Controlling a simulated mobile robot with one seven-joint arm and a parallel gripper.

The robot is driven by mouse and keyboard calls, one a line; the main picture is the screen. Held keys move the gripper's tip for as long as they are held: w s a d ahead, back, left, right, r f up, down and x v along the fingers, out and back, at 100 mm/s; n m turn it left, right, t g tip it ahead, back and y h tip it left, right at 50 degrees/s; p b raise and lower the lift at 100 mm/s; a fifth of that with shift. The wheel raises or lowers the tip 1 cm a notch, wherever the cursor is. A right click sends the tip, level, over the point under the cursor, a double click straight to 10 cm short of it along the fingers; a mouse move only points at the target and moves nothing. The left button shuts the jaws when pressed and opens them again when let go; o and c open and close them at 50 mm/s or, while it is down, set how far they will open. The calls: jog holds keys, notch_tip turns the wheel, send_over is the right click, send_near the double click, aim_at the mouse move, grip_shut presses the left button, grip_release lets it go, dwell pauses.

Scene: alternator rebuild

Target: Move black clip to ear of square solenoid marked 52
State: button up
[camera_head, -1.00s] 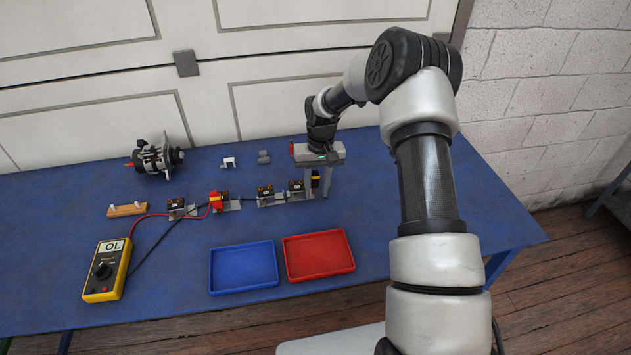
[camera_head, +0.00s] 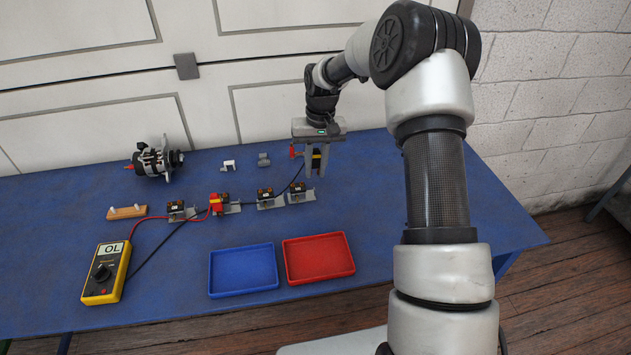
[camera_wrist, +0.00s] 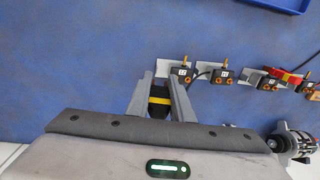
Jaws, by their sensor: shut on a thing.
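My gripper (camera_head: 315,174) is shut on the black clip (camera_head: 316,161), which has a yellow band. It holds the clip up behind the right end of the solenoid row. The wrist view shows the clip (camera_wrist: 158,101) between the two grey fingers. Several square solenoids on grey brackets stand in a row: rightmost (camera_head: 297,190), second from right (camera_head: 265,195), one with the red clip (camera_head: 216,202), and leftmost (camera_head: 177,207). In the wrist view their order is reversed; the white labels, such as on the nearest solenoid (camera_wrist: 182,73), are too small to read surely.
A black cable (camera_head: 160,248) runs from the yellow multimeter (camera_head: 105,272), reading OL, toward the clip. Blue (camera_head: 243,289) and red (camera_head: 320,277) trays lie in front. An alternator (camera_head: 156,160), small grey parts (camera_head: 263,159) and a wooden block (camera_head: 127,212) lie around. The table's right is clear.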

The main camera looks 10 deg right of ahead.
notch_tip(320, 180, up, 6)
jog(key=p, duration=0.2)
jog(key=shift+r, duration=0.15)
jog(key=shift+p, duration=0.35)
dwell(0.5)
jog(key=b, duration=0.5)
send_over(240, 208)
jog(key=shift+h, duration=0.4)
notch_tip(240, 208, down, 10)
jog(key=shift+s+r, duration=0.1)
jog(key=shift+f, duration=0.65)
jog(key=shift+f, duration=0.1)
jog(key=shift+f+b, duration=0.85)
jog(key=shift+f, duration=0.25)
